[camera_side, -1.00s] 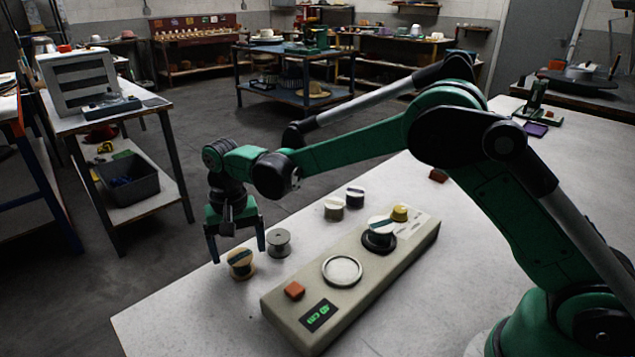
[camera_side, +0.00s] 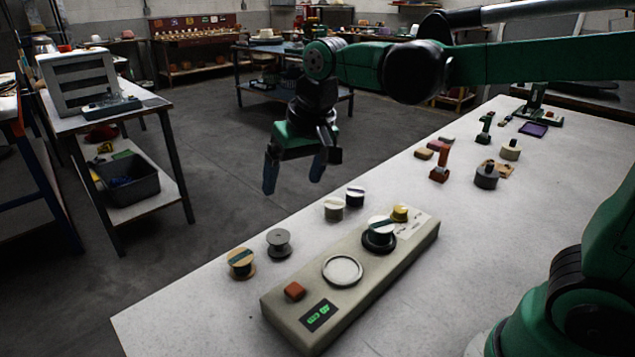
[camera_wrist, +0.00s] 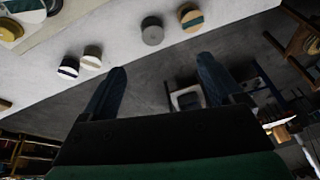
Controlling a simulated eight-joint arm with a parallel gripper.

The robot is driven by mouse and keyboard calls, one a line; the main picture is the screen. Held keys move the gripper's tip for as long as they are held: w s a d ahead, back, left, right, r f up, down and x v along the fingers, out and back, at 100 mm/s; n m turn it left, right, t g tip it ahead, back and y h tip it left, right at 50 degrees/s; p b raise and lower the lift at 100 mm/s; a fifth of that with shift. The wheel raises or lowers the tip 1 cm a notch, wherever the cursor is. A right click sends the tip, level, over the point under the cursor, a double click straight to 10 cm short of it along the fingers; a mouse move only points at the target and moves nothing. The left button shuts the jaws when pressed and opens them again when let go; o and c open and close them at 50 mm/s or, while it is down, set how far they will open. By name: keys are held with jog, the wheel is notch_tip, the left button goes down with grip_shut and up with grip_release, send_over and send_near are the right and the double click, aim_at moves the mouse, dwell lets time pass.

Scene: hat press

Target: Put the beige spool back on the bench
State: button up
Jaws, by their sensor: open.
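A tan-beige spool with a dark teal band (camera_side: 240,263) stands upright at the left end of the row on the pale bench (camera_side: 190,315). It also shows at the top of the wrist view (camera_wrist: 190,17). A cream spool (camera_side: 333,209) stands farther along the row. I cannot tell for certain which of these two is the one called beige. My gripper (camera_side: 294,183) is open and empty, raised past the bench's far edge and clear of the spools. Its two fingers (camera_wrist: 162,70) show apart in the wrist view with nothing between them.
A grey spool (camera_side: 279,243) and a black-and-white spool (camera_side: 355,197) stand in the same row. Small items stand at the right.

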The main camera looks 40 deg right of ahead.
jog(key=s+d+f+n+t, duration=0.2)
jog(key=s+d+f+t, duration=0.1)
jog(key=s, duration=0.5)
jog(key=shift+s+d+f+t, duration=0.3)
jog(key=shift+d+f, duration=0.1)
jog(key=shift+d, duration=0.2)
dwell(0.4)
